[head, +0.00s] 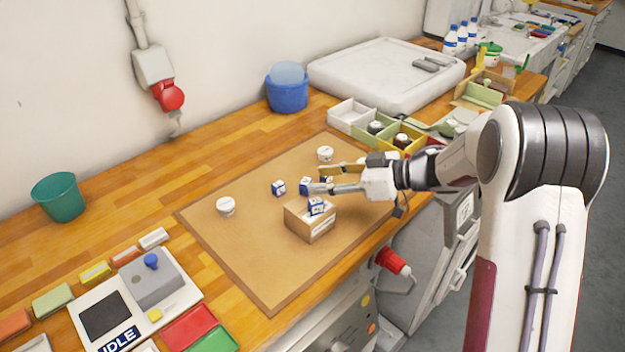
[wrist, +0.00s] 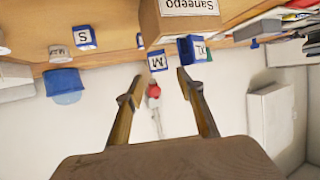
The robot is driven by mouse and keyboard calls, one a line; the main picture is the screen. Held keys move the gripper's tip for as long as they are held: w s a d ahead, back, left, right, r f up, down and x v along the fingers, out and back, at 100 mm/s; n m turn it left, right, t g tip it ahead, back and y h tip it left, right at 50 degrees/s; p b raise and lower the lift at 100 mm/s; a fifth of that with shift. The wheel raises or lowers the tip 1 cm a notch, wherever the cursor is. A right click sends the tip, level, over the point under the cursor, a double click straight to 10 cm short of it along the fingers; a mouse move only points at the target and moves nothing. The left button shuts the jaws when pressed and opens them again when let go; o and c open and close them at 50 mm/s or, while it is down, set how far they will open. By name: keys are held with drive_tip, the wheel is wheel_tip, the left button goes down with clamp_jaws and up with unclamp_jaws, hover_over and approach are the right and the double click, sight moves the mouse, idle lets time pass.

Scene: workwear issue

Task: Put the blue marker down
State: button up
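I see no blue pen; the blue things by my gripper are small blue-and-white lettered cubes. The XL cube (head: 316,206) rests on top of the cardboard box (head: 322,227); in the wrist view the XL cube (wrist: 193,48) shows just beyond the right finger. The M cube (wrist: 157,60) appears beyond the gap between the fingers, apart from them. The S cube (wrist: 84,38) stands farther left; a cube (head: 278,188) also stands on the brown mat (head: 245,245). My gripper (head: 319,178) is open above the mat near the box; the wrist view shows its fingers (wrist: 160,77) spread and empty.
White tubs (head: 226,206) (head: 325,153) stand on the mat. Compartment trays (head: 352,115) lie behind my gripper. A blue bucket (head: 287,94) and a green one (head: 58,198) stand by the wall. A panel (head: 130,305) with coloured blocks is at front left. The mat's left part is clear.

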drive_tip(key=v, duration=0.6)
drive_tip(key=shift+d, duration=0.35)
drive_tip(key=shift+s+r, duration=0.15)
idle(0.3)
